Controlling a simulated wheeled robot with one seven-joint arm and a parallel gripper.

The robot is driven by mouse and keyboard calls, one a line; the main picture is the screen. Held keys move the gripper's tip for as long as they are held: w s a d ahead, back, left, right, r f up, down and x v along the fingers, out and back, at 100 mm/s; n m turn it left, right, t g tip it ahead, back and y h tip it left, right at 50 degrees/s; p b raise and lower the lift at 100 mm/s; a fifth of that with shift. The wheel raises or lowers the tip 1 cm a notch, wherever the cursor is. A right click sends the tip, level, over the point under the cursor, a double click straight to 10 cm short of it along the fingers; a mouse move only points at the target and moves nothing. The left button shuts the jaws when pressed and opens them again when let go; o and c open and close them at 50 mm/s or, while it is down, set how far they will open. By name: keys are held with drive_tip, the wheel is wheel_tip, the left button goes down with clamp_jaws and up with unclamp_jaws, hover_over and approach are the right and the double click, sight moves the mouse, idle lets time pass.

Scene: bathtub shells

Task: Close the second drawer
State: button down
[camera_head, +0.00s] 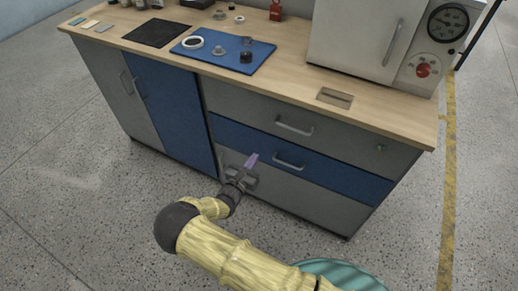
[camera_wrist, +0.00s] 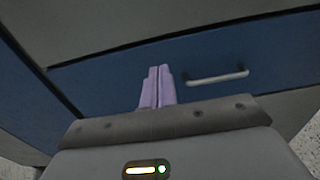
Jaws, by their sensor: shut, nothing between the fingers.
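The second drawer (camera_head: 330,169) has a blue front and a bar handle (camera_head: 289,164), between a grey drawer above and a grey one below. Its front also fills the middle of the wrist view (camera_wrist: 280,58), with the handle (camera_wrist: 216,77) to the right of my fingers. It looks about flush with its neighbours; I cannot tell whether a small gap remains. My gripper (camera_head: 252,157) is shut and empty, its purple fingers pointing at the left part of the blue front. In the wrist view my gripper (camera_wrist: 158,69) is left of the handle; contact cannot be told.
A grey top drawer (camera_head: 335,127) and a blue cupboard door (camera_head: 172,110) flank it. The wooden worktop (camera_head: 290,92) carries a blue mat (camera_head: 262,54) with small parts and a white oven-like box (camera_head: 350,45). The speckled floor in front is clear, apart from a teal round object (camera_head: 345,273).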

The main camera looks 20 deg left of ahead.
drive_tip(key=s, duration=0.4)
drive_tip(key=shift+a, duration=0.35)
drive_tip(key=s+d+r+m+g+h, duration=0.1)
drive_tip(key=d+r+m+g+h, duration=0.15)
drive_tip(key=d+m+g, duration=0.4)
drive_tip(key=s+d+r+m+g+h, duration=0.1)
drive_tip(key=d+r+m+g, duration=0.3)
drive_tip(key=d+m, duration=0.55)
drive_tip(key=s+d+r+m+g+h, duration=0.1)
drive_tip(key=d+r+m+g, duration=0.4)
drive_tip(key=d, duration=0.7)
drive_tip(key=s+d+r+m+y, duration=0.7)
drive_tip(key=s+d+r+m, duration=0.15)
drive_tip(key=r+m, duration=0.4)
drive_tip(key=w+p+v, duration=0.3)
drive_tip(key=p+v, duration=1.3)
drive_tip(key=p, duration=0.1)
drive_tip(key=shift+s+d+r+m+p, duration=0.2)
drive_tip(key=shift+s+r+m+p, duration=0.2)
drive_tip(key=shift+r, duration=0.35)
